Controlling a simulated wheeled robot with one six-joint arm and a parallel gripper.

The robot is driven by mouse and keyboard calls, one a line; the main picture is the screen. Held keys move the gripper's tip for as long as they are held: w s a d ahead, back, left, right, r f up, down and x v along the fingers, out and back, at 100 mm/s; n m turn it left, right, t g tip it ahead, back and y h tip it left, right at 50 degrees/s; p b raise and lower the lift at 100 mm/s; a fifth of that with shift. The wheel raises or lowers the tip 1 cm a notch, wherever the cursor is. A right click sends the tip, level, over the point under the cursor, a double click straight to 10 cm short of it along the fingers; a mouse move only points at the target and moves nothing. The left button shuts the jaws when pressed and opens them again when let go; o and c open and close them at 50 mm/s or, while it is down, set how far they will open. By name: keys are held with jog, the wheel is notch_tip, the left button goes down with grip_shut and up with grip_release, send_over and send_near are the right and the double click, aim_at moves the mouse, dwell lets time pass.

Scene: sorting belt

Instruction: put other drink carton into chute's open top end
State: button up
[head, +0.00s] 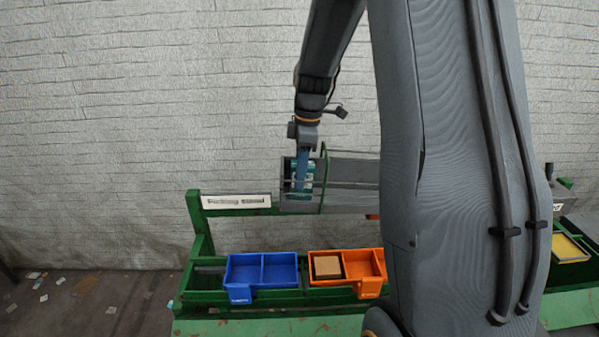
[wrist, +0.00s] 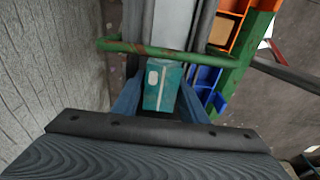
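The teal drink carton (wrist: 164,76) with a pale patch is between the blue fingers of my gripper (wrist: 160,97), which are shut on its sides in the wrist view. In the head view my gripper (head: 302,172) points down, and the carton (head: 294,187) shows behind and beside the fingers. The grey metal chute (head: 352,171) runs off to the right, partly hidden by my arm. The carton is at the chute's left end, by a green hoop (head: 323,180). I cannot tell whether it touches the chute.
A blue two-part bin (head: 262,257) appears empty. An orange bin (head: 372,253) holds a brown box (head: 327,266) in its left part. Both sit on a green stand (head: 197,225) with a white sign (head: 236,201). The green hoop crosses close above the carton in the wrist view.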

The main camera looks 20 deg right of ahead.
notch_tip(320, 180, up, 12)
jog(key=d+b, duration=0.1)
jog(key=b, duration=0.2)
jog(key=shift+s+d+r+b, duration=0.15)
jog(key=shift+s+r+b, duration=0.1)
jog(key=shift+b, duration=0.1)
jog(key=shift+f, duration=0.1)
